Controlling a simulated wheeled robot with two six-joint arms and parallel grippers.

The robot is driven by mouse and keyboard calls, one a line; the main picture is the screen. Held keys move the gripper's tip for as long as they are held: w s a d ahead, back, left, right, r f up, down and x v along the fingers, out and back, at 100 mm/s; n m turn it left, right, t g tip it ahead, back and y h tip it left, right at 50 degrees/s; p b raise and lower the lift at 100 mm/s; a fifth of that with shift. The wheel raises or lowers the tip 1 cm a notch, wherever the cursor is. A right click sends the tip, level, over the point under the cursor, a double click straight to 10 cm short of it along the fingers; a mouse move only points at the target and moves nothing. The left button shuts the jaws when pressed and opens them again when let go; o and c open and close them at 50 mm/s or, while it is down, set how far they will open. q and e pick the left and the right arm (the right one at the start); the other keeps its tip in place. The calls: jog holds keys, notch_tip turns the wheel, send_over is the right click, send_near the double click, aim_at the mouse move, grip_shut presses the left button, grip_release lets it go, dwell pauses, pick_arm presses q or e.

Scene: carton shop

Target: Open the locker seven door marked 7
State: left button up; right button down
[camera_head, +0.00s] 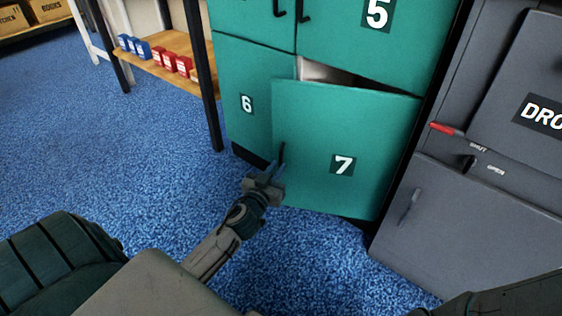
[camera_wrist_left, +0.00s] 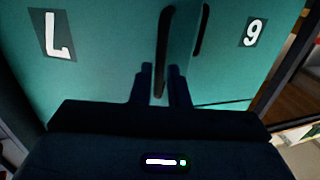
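The locker seven door (camera_head: 375,140), green and marked 7, stands ajar. Its left edge is swung out from the locker front, and a pale inside shows through the gap above it. Its dark handle (camera_head: 282,153) is near the left edge. My left gripper (camera_head: 268,172) is at this handle. In the left wrist view the door (camera_wrist_left: 90,75) appears upside down, and the handle (camera_wrist_left: 165,40) runs down between the two fingers of my left gripper (camera_wrist_left: 162,82), which look closed around it. My right gripper is out of view.
Green door 6 (camera_head: 240,80) is shut at left, and door 5 (camera_head: 400,40) is above. A grey cabinet (camera_head: 475,215) with a red marker (camera_head: 442,129) stands close at right. A wooden shelf (camera_head: 165,62) holds small boxes. Blue carpet (camera_head: 130,150) is clear at left.

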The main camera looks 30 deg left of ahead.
aim_at(280, 164)
pick_arm(q)
jog(key=shift+w+a, duration=0.15)
jog(key=shift+w, duration=0.7)
jog(key=shift+w+a, duration=0.15)
jog(key=shift+w, duration=0.65)
grip_shut()
jog(key=shift+s, duration=0.1)
